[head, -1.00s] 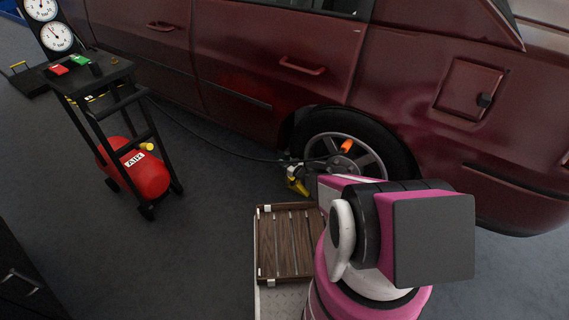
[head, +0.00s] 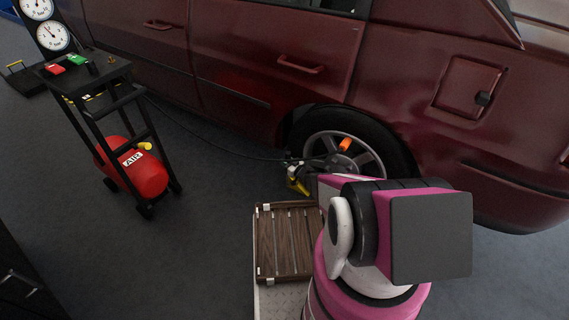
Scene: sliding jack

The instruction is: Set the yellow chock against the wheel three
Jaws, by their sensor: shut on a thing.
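The yellow chock (head: 299,187) shows as a small yellow piece low at the left side of the car's wheel (head: 346,151), close to the floor. My gripper (head: 297,174) is at the chock and is shut on it. My arm hides the lower part of the wheel and part of the gripper. I cannot tell whether the chock touches the tyre or the floor. No number shows on the wheel.
A dark red car (head: 230,60) fills the back. An orange piece (head: 345,144) is at the wheel. A red air tank (head: 135,168) on a black cart (head: 88,75) stands left, with a hose running to the wheel. A wooden slatted tray (head: 285,243) is in front. Grey floor (head: 215,205) is clear between.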

